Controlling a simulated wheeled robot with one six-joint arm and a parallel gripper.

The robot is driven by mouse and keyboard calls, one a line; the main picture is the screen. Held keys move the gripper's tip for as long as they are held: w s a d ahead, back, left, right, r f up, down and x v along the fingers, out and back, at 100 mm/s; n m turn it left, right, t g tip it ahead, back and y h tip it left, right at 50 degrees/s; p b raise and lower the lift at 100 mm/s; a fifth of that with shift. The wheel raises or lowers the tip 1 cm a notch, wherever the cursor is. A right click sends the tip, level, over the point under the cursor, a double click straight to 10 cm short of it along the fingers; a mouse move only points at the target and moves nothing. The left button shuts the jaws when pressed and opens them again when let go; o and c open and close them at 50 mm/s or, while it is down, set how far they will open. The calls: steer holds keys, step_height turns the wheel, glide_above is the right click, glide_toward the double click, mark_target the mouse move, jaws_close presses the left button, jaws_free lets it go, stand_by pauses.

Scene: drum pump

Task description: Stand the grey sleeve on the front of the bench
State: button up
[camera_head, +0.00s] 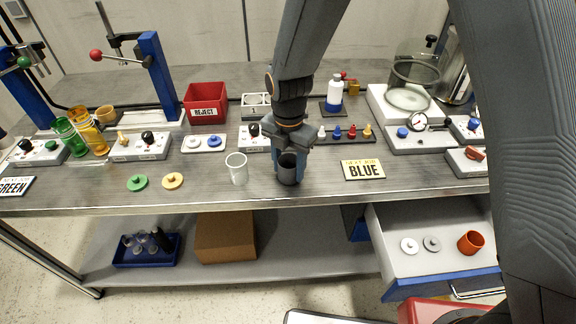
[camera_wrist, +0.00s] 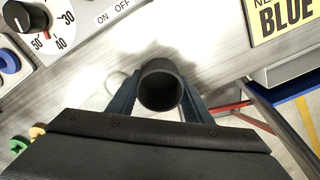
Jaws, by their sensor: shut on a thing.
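The grey sleeve (camera_head: 288,172) is a dark, open-topped tube at the front part of the bench (camera_head: 330,190). My gripper (camera_head: 289,160) reaches down from above and is shut on it. In the wrist view the sleeve (camera_wrist: 160,86) sits between the two blue-grey fingers of my gripper (camera_wrist: 160,100), with its open mouth facing the camera. The sleeve looks upright. I cannot tell whether its bottom touches the bench top.
A clear cup (camera_head: 237,168) stands just left of the sleeve. The BLUE sign (camera_head: 363,170) lies to the right, and a dial box (camera_head: 254,138) is behind. The bench's front edge (camera_head: 250,199) is close. Below right, a drawer (camera_head: 420,268) is open.

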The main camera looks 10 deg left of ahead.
steer(key=shift+f, duration=0.15)
steer(key=o, duration=1)
step_height(320, 180, up, 12)
steer(key=b, duration=0.3)
steer(key=s+d+f+m, duration=0.1)
steer(key=s+d+m, duration=0.2)
steer(key=d+m, duration=0.6)
steer(key=s+d+f+m, duration=0.1)
steer(key=s+d+m, duration=0.2)
steer(key=d+m, duration=0.7)
steer(key=s+d+f+m+t, duration=0.1)
steer(key=s+d+f+m, duration=0.1)
steer(key=d+m, duration=0.7)
steer(key=s+m, duration=0.1)
steer(key=m, duration=0.2)
steer(key=shift+d, duration=0.2)
